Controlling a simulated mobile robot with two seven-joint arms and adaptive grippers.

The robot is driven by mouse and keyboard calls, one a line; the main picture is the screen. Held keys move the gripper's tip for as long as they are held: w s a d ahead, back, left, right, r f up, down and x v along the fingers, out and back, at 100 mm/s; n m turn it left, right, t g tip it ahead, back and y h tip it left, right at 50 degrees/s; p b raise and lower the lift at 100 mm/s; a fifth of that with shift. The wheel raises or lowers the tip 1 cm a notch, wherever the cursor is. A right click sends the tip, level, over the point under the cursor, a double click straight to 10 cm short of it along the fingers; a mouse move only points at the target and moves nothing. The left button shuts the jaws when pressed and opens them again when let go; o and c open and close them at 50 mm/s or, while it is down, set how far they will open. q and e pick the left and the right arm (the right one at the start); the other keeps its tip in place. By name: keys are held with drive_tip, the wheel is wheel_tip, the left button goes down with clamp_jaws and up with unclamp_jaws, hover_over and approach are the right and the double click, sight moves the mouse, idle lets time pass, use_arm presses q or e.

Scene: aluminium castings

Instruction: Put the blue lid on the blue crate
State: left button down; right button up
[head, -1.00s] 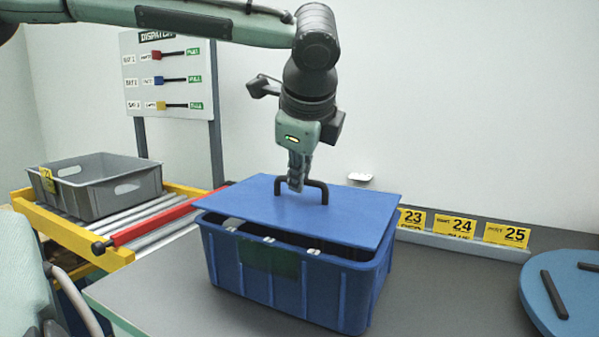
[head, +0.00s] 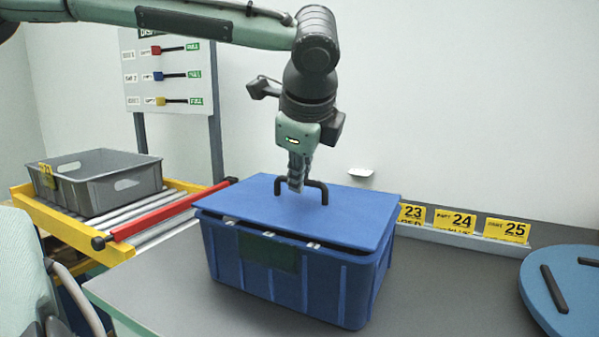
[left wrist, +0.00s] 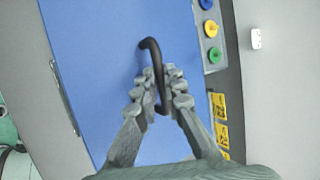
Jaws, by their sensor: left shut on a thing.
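The blue lid (head: 262,212) is a flat panel with a dark arched handle (head: 324,190). It lies over the top of the blue crate (head: 322,282), slightly tilted, with a narrow dark gap showing along the front edge. My left gripper (head: 296,186) is above the lid and shut on its handle; the left wrist view also shows the fingers (left wrist: 160,95) on either side of the dark bar. The crate stands on the grey table and has a dark green panel on its front. The crate's inside is almost wholly hidden by the lid. My right gripper is not in view.
A grey tote (head: 100,185) sits on a yellow-framed roller conveyor (head: 150,222) with a red bar at left. Yellow number labels (head: 455,221) line the back of the table. A round blue item (head: 565,285) lies at right. The table (head: 450,290) between it and the crate is clear.

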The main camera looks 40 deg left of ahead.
use_arm(q)
drive_tip(key=shift+f, duration=0.5)
drive_tip(key=c, duration=1.6)
unclamp_jaws()
drive_tip(key=shift+o, duration=0.2)
drive_tip(key=v, duration=1.2)
